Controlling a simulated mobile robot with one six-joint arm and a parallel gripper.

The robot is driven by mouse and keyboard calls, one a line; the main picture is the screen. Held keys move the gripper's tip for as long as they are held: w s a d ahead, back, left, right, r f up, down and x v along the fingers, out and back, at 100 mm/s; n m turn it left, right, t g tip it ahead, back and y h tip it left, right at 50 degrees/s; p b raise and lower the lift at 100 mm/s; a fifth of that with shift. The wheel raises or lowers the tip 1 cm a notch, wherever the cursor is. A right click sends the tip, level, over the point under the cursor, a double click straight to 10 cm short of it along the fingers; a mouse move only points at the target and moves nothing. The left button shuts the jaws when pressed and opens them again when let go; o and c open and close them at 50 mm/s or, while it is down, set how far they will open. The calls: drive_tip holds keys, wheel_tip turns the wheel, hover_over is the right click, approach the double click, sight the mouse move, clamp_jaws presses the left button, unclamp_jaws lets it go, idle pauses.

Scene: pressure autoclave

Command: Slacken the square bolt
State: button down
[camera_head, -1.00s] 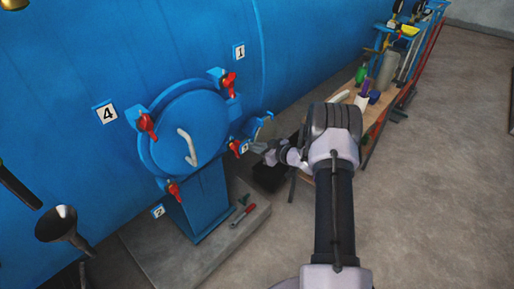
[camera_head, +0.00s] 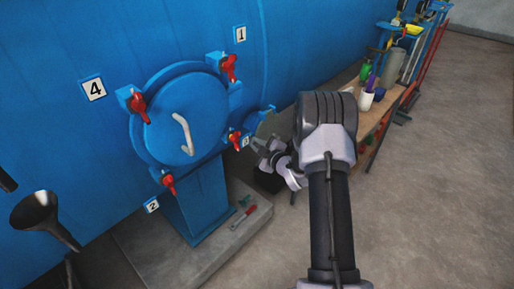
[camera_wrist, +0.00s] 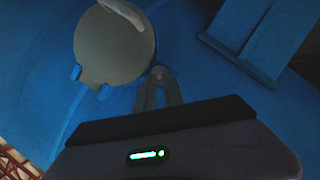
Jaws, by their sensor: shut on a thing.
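My gripper (camera_wrist: 158,76) is at the end of the arm, to the right of the big round blue hatch (camera_head: 184,124). In the wrist view its two fingers meet on a small grey thing in front of the blue wall. I take this to be the square bolt, but the fingertips cover it and its shape cannot be made out. A grey round cover (camera_wrist: 114,46) with a pale handle sits just up and left of the fingertips. It also shows in the head view (camera_head: 267,123), edge-on above my gripper.
Red clamp handles (camera_head: 138,102) ring the blue hatch, with numbered plates nearby. A blue pedestal (camera_head: 200,200) stands on a concrete slab, where a red-handled tool (camera_head: 243,217) lies. A wooden bench (camera_head: 372,120) with bottles and a cup stands behind my arm. The floor at right is clear.

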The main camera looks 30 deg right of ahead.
drive_tip(key=shift+d+f+n+t+y, duration=0.1)
drive_tip(key=shift+f+n+t+y, duration=0.7)
drive_tip(key=shift+n, duration=2.65)
drive_tip(key=shift+f+n+t+h, duration=0.1)
drive_tip(key=shift+n+t, duration=1.35)
drive_tip(key=shift+n, duration=1.95)
drive_tip(key=shift+d+f+n+t+y, duration=0.1)
drive_tip(key=shift+f+n+t+y, duration=0.7)
drive_tip(key=shift+n, duration=2.65)
drive_tip(key=shift+r+t+h, duration=0.35)
drive_tip(key=shift+r+h, duration=0.05)
drive_tip(key=shift+r, duration=0.05)
drive_tip(key=c, duration=1.7)
unclamp_jaws()
drive_tip(key=p+v, duration=0.5)
drive_tip(key=v, duration=1.2)
drive_tip(key=shift+s+f, duration=0.1)
drive_tip(key=shift+s, duration=0.1)
